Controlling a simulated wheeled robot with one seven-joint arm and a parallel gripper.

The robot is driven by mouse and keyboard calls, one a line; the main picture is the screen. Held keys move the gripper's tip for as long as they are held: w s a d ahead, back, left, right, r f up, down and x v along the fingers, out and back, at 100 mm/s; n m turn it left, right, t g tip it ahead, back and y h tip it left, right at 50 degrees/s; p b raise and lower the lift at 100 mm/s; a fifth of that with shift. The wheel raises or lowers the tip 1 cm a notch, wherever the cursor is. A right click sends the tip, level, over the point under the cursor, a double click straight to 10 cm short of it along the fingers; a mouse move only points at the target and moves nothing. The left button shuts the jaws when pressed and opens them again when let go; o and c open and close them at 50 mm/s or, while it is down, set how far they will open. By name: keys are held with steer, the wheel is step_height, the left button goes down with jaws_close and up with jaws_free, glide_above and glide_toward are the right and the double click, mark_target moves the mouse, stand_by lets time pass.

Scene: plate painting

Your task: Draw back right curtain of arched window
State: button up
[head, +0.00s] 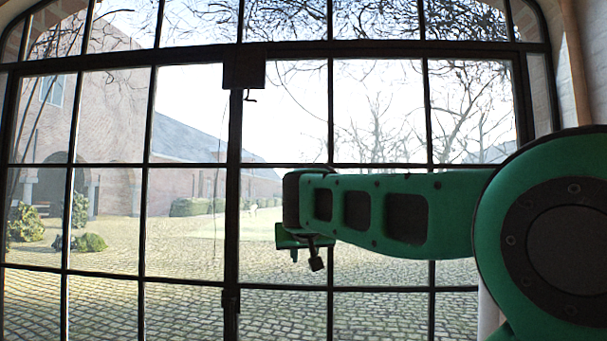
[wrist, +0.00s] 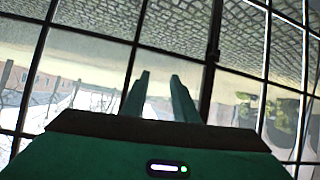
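The arched window (head: 236,165) has dark metal bars and many panes, and fills most of the head view. No curtain shows clearly. A pale strip (head: 487,312) under my arm at the lower right may be part of the right curtain, but I cannot tell. My gripper (head: 316,258) is at the end of my green arm, in front of the panes right of the central bar. In the wrist view my gripper (wrist: 160,84) has its two green fingers apart with nothing between them. The window bars and upside-down cobbles lie beyond.
A dark latch box with a small handle (head: 244,75) sits on the central bar. A brownish vertical strip (head: 575,65) runs beside pale brick wall at the upper right. My arm hides much of the lower right side of the window. A cobbled courtyard lies outside.

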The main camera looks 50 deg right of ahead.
steer(key=w+d+r+m+t+h, duration=0.1)
steer(key=w+d+r+t+h, duration=0.15)
steer(key=r, duration=0.95)
steer(key=w+d+r+m+t+h, duration=0.1)
steer(key=r+h, duration=0.2)
steer(key=r, duration=0.8)
steer(key=x, duration=1.1)
steer(key=shift+r, duration=0.2)
steer(key=shift+a, duration=0.1)
steer(key=shift+c, duration=0.7)
jaws_close()
steer(key=shift+w, duration=0.1)
